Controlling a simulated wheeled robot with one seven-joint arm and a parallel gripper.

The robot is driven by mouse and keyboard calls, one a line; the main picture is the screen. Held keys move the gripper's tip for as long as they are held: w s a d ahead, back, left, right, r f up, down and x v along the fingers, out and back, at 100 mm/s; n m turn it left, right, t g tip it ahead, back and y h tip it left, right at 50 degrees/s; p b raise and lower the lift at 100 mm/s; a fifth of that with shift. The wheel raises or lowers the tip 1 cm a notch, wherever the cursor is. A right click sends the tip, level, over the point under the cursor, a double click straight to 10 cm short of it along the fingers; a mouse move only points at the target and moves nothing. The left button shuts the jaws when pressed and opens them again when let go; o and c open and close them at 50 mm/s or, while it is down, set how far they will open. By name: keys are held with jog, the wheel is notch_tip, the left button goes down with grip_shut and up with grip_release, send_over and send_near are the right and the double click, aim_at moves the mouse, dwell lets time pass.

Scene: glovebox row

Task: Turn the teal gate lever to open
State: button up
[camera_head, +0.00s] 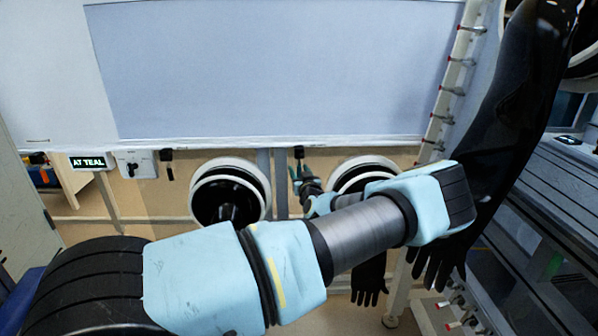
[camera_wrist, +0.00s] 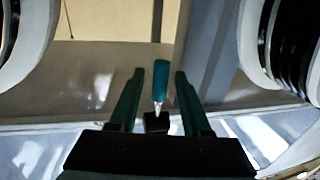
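The teal gate lever (camera_wrist: 161,82) shows in the wrist view as a short teal handle on a pale stem, pointing up in the picture. A dark block sits at the stem's lower end. My gripper (camera_wrist: 160,74) is open, with one dark teal finger on each side of the lever. A gap shows between the lever and each finger. In the head view my gripper (camera_head: 301,174) is small and far off, between two round glove ports; I cannot make out the lever clearly there.
The left port (camera_head: 230,164) and right port (camera_head: 364,161) flank my gripper, set in a tan panel. A lit sign (camera_head: 88,162) reads "AT TEAL". A switch box (camera_head: 137,164) is beside it. A long black glove (camera_head: 515,110) hangs at the right, close to my arm.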

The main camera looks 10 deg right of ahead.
grip_shut()
dwell(1.2)
